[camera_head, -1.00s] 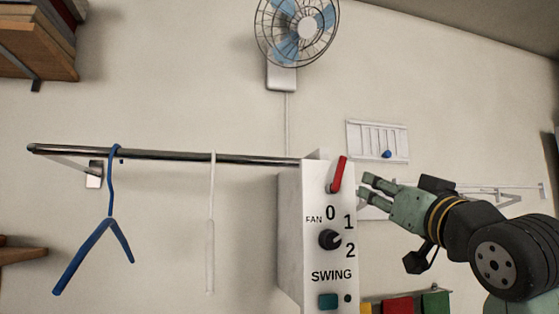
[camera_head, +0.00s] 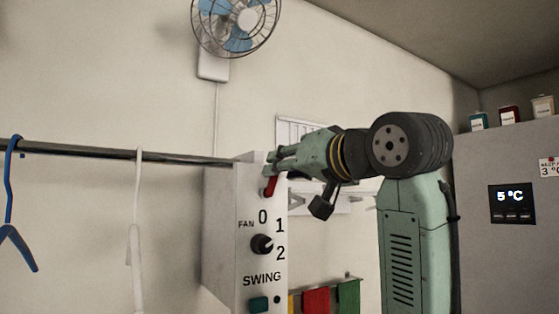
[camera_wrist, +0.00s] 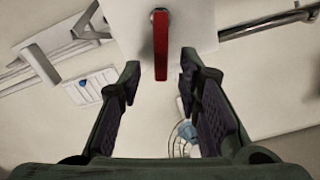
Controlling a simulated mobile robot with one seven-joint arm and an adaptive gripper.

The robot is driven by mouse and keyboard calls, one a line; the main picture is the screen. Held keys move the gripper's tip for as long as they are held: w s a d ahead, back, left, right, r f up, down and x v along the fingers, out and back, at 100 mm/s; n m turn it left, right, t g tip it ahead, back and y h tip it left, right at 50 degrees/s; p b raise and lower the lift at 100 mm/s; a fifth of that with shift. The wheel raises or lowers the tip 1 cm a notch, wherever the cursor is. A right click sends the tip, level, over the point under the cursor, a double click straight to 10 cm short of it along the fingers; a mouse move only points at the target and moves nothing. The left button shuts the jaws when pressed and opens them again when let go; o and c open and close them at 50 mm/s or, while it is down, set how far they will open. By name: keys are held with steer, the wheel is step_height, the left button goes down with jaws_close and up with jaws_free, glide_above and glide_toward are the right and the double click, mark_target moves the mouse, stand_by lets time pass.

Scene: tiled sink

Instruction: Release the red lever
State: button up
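The red lever (camera_head: 270,187) sits at the top of the white control panel (camera_head: 228,220), above the fan dial (camera_head: 262,244). In the head view its upper part is hidden behind my gripper (camera_head: 272,162). In the wrist view the red lever (camera_wrist: 160,45) hangs in the picture from its dark pivot, with its free end between the two fingertips of my gripper (camera_wrist: 160,75). The fingers are open, with a gap on each side of the lever. I see no contact.
A metal rail (camera_head: 185,158) with a blue hanger (camera_head: 10,200) and a white hanger (camera_head: 137,240) runs left from the panel. A wall fan (camera_head: 237,20) is above. Coloured cloths (camera_head: 316,300) hang below right. A grey fridge (camera_head: 510,240) stands at the right.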

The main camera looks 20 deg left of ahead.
steer(key=shift+x, duration=1.05)
jaws_close()
